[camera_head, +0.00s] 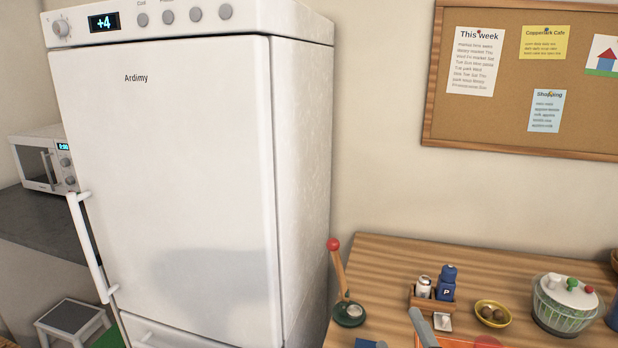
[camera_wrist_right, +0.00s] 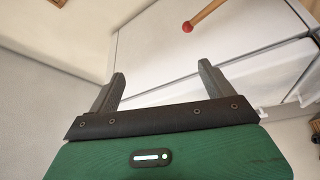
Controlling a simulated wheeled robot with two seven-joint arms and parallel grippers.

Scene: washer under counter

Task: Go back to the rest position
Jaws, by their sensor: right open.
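My right gripper (camera_wrist_right: 162,72) shows in the right wrist view with its two dark fingers spread apart and nothing between them. Beyond it is the white fridge (camera_head: 170,170), which also shows in the right wrist view (camera_wrist_right: 160,50). My left gripper is not in view. In the head view, a grey piece at the bottom edge, in front of the condiment holder, is cut off; I cannot tell if it is a finger of mine.
A wooden table (camera_head: 385,262) holds a red-tipped stick (camera_head: 339,270) on a dark green base, a condiment holder (camera_head: 432,302), a yellow bowl (camera_head: 493,313) and a lidded green bowl (camera_head: 565,305). A microwave (camera_head: 42,163) and a step stool (camera_head: 75,318) are at left. A corkboard (camera_head: 500,100) hangs above.

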